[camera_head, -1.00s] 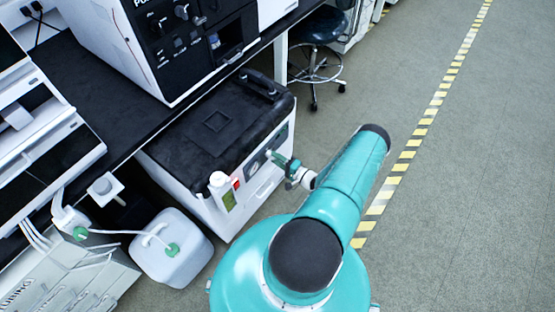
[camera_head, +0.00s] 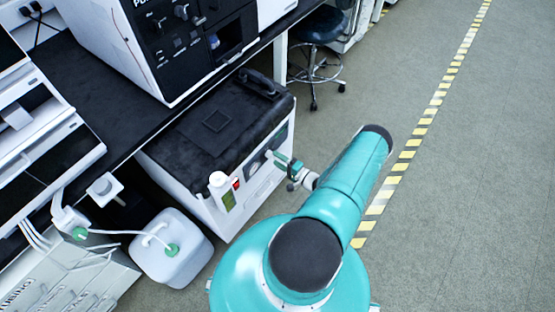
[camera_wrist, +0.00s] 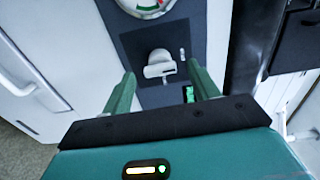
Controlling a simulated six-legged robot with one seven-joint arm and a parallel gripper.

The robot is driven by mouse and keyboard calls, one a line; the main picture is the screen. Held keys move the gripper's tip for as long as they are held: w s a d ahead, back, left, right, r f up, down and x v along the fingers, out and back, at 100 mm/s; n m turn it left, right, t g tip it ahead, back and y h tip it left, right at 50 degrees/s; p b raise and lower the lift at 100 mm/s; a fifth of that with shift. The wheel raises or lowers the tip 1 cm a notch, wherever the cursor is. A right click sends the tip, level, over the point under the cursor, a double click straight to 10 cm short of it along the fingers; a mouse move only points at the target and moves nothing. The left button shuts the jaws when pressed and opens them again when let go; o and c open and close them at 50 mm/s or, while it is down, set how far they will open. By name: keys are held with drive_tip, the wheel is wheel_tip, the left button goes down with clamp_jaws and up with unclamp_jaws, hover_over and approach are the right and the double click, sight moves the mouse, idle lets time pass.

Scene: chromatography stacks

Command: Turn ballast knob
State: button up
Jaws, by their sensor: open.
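The ballast knob (camera_wrist: 158,66) is a pale grey knob with a flat bar-like grip, on a dark panel (camera_wrist: 130,42) below a round gauge (camera_wrist: 148,6). In the wrist view it shows between the two green fingertips of my gripper (camera_wrist: 161,70), which stand apart on its left and right. I see no finger touching it, but the depth between them is hard to judge. In the head view my gripper (camera_head: 276,158) is at the front of the white machine (camera_head: 225,205) with a black top. I cannot make out the knob there.
A white jug (camera_head: 170,255) with a tube stands left of the machine. A white-capped bottle (camera_head: 218,185) is at its near corner. The black bench (camera_head: 85,85) lies behind. A stool (camera_head: 318,50) stands beyond. The floor to the right is clear.

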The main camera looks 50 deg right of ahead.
drive_tip(key=s+d, duration=0.1)
drive_tip(key=s, duration=1.1)
drive_tip(key=shift+s, duration=0.4)
drive_tip(key=shift+d+r, duration=0.1)
drive_tip(key=w+a+r+n+g+y, duration=0.25)
drive_tip(key=w+r+g, duration=0.2)
drive_tip(key=r, duration=0.35)
drive_tip(key=w+a+r+n+g+y, duration=0.1)
drive_tip(key=w+r+n+g+y, duration=0.3)
drive_tip(key=r, duration=0.5)
drive_tip(key=w+a+r+n+g+y, duration=0.25)
drive_tip(key=w+r, duration=0.25)
drive_tip(key=r, duration=0.3)
drive_tip(key=w+a+r+n+g+h, duration=0.3)
drive_tip(key=a+r+n+g, duration=0.15)
drive_tip(key=a+r, duration=0.85)
drive_tip(key=s+a+r+n+t+h, duration=0.1)
drive_tip(key=s+a+r+h, duration=0.1)
drive_tip(key=s+a+r, duration=0.2)
drive_tip(key=s+a+r+n+t+h, duration=0.1)
drive_tip(key=s+a+r+h, duration=0.2)
drive_tip(key=a+r, duration=0.3)
drive_tip(key=s+a+r+n+t+h, duration=0.1)
drive_tip(key=s+a+r, duration=0.4)
drive_tip(key=r, duration=0.6)
drive_tip(key=shift+s+a+h, duration=0.35)
drive_tip(key=shift+a+h, duration=0.1)
drive_tip(key=shift+h, duration=0.35)
